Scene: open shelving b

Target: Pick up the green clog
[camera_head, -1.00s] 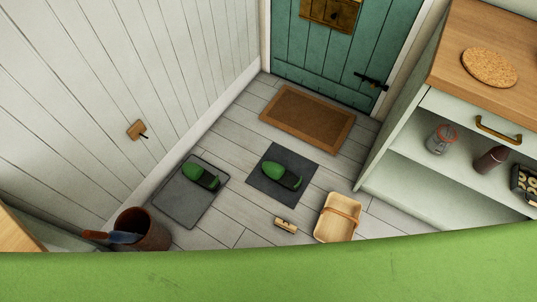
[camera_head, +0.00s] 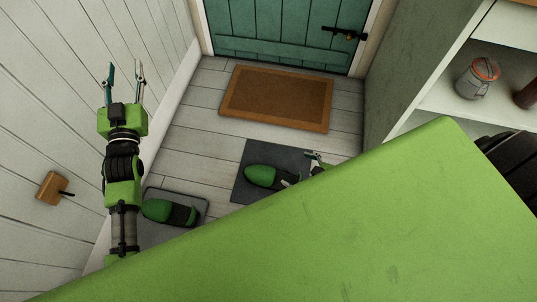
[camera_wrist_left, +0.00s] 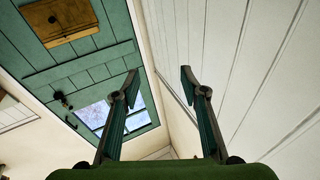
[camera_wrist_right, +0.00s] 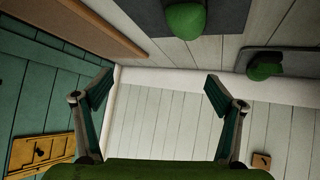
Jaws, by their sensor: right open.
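Two green clogs with dark openings are in the head view. One clog (camera_head: 262,176) lies on a dark square mat (camera_head: 243,156), the other (camera_head: 157,210) on a grey tray (camera_head: 203,203) to its left. My right gripper (camera_head: 314,158) is just right of the mat clog, partly hidden by my green body. In the right wrist view the jaws (camera_wrist_right: 158,92) are open and empty, with the mat clog (camera_wrist_right: 186,20) and tray clog (camera_wrist_right: 264,71) above them. My left gripper (camera_head: 125,72) points up, open and empty, near the white wall; it also shows in the left wrist view (camera_wrist_left: 160,82).
A brown doormat (camera_head: 275,98) lies before the green door (camera_head: 285,30). Open shelving (camera_head: 440,85) with a jar (camera_head: 478,78) stands at the right. A wooden peg (camera_head: 52,187) is on the left wall. Floor boards between doormat and mats are clear.

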